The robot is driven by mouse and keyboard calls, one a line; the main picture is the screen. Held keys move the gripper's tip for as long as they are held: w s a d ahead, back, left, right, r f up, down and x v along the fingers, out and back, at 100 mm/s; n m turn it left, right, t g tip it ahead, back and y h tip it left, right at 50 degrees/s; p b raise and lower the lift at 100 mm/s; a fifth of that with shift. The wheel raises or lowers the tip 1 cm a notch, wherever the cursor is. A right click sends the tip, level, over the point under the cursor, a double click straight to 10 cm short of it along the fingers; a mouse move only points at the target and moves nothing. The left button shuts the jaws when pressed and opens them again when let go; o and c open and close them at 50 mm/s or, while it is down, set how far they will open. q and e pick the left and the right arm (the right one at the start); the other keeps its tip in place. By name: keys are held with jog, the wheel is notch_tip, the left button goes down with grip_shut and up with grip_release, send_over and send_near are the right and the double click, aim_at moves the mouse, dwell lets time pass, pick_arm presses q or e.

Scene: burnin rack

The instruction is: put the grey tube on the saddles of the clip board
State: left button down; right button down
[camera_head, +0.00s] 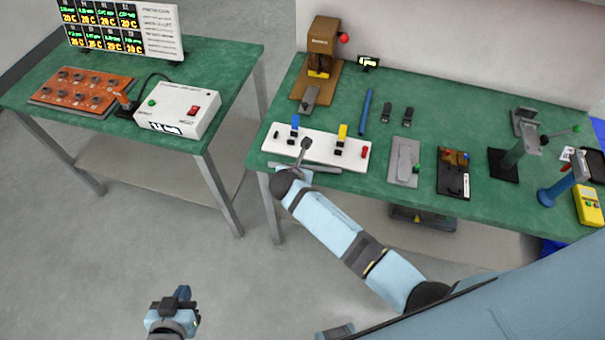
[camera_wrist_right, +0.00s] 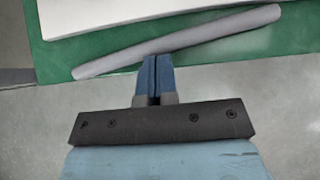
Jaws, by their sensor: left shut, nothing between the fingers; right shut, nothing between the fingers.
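The grey tube (camera_head: 318,168) lies on the green table along its front edge, just in front of the white clip board (camera_head: 325,149). The board carries a blue clip (camera_head: 294,127) and a yellow clip (camera_head: 341,136). In the right wrist view the tube (camera_wrist_right: 200,36) lies slanted, higher at the right, with the white board (camera_wrist_right: 120,12) behind it. My right gripper (camera_wrist_right: 154,60) is shut and empty, its tips at the tube's near side; I cannot tell whether they touch. My left gripper (camera_head: 182,294) is shut and empty over the floor.
A grey upright lever-like part (camera_head: 305,146) shows at the board's middle. A blue rod (camera_head: 366,110), a grey plate (camera_head: 403,160) and a black plate (camera_head: 453,173) lie to the right. A brown press (camera_head: 322,48) stands behind. A second table (camera_head: 215,75) is at left, across a floor gap.

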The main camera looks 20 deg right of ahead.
jog(key=w, duration=0.1)
jog(key=d+p, duration=0.1)
jog(key=w, duration=0.1)
jog(key=shift+w+d+r+p, duration=0.25)
jog(key=shift+w+d+p, duration=0.05)
jog(key=shift+p, duration=0.05)
jog(key=shift+w+d+f, duration=0.15)
jog(key=shift+w+f, duration=0.05)
